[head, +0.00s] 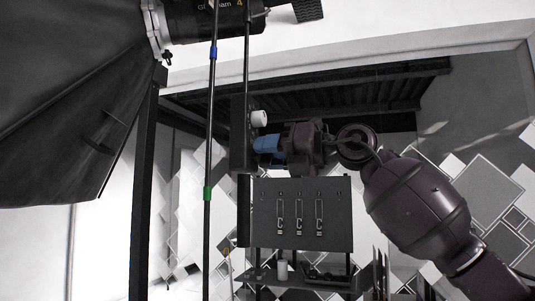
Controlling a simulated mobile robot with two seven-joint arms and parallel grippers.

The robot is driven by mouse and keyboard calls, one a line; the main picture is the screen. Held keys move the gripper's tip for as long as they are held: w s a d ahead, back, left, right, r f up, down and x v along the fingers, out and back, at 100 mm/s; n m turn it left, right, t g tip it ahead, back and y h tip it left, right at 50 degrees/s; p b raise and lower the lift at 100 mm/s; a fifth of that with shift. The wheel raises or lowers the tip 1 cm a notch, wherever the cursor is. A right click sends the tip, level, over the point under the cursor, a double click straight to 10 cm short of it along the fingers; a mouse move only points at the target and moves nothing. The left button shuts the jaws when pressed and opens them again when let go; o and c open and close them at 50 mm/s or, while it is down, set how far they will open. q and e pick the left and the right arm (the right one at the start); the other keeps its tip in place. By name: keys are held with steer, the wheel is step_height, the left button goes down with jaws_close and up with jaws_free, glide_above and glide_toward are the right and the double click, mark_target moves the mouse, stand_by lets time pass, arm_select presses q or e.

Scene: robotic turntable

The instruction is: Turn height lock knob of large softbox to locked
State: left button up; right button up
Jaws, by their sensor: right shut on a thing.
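The large softbox (70,90) fills the upper left of the head view, with its black lamp head (205,18) at the top. A dark upright block (239,132) sits on the stand pole near the middle. A pale round knob (259,118) sticks out from the block's right side, just above my fingers. My right gripper (265,147) comes in from the right with blue fingers against the block's right side. It is shut on a small part there, seemingly the height lock knob, which the fingers hide. The knob's turn position cannot be read. My left gripper is out of view.
A thin pole with blue and green bands (208,150) stands just left of the block. A thick dark post (145,200) is further left. A grey panel with hanging clips (303,232) and a shelf (310,284) stand below my right gripper.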

steer(key=m, duration=0.5)
steer(key=shift+w+d+f+m, duration=0.15)
steer(key=shift+w+f+m, duration=0.05)
steer(key=shift+m, duration=0.2)
steer(key=m, duration=0.4)
steer(key=shift+f+m, duration=0.2)
steer(key=shift+m, duration=0.1)
steer(key=o, duration=0.6)
steer(key=shift+d+f+b, duration=0.1)
steer(key=shift+b, duration=0.2)
